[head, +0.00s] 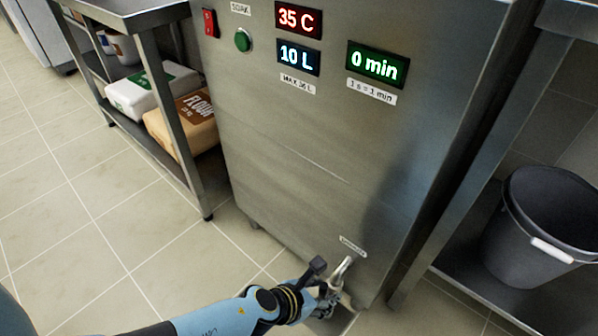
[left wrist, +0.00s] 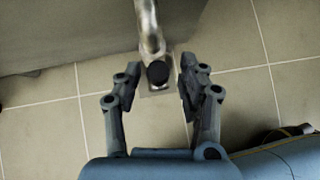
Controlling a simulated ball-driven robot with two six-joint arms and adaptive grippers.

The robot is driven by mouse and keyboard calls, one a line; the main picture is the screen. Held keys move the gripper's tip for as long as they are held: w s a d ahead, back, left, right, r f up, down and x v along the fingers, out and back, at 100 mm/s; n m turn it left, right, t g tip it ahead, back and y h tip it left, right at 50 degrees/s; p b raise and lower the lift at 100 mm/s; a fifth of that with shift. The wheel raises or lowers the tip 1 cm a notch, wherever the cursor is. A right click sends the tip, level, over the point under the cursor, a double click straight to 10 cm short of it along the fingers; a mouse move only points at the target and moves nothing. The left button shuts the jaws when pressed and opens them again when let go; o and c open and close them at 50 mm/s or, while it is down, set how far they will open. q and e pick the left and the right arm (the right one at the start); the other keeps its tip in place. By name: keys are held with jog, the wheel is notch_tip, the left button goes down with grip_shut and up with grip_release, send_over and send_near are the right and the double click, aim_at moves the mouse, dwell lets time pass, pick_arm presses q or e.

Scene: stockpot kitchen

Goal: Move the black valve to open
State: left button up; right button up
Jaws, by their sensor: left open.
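A metal drain pipe (head: 343,268) sticks out low on the front of the steel machine. It also shows in the left wrist view (left wrist: 149,28), coming down from the top. A round black part (left wrist: 158,73), which looks like the black valve, sits at its lower end. In the head view I cannot make the valve out clearly behind my gripper. My left gripper (head: 332,302) is at the pipe. In the left wrist view its two fingers (left wrist: 157,84) are open, one on each side of the black part, with visible gaps. My right gripper is not in view.
The steel machine (head: 300,150) shows 35 C, 10 L and 0 min. A dark grey bucket (head: 530,235) stands on a low shelf at right. A shelf at left holds a flour bag (head: 185,120) and a white bag (head: 150,90). The tiled floor (head: 120,230) at left is clear.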

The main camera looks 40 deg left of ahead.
pick_arm(q)
jog(key=v, duration=1.1)
